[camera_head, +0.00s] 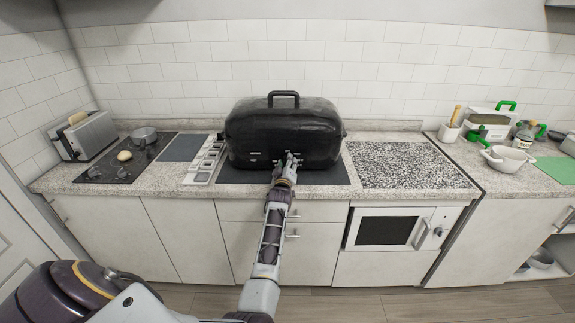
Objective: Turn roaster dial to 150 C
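A large black roaster (275,120) with a lid handle stands on a dark mat (225,176) at the middle of the counter. Its front has small pale markings near the lower edge. The dial cannot be made out; my gripper covers part of the front. My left gripper (290,158) is at the roaster's lower front, right of its middle, with its fingers pointing at it. Whether the fingers touch the roaster or are open or shut is too small to tell. My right gripper is not in view.
A speckled board (405,164) lies right of the roaster. Farther right stand a white bowl (506,158) and a green mat (558,168).

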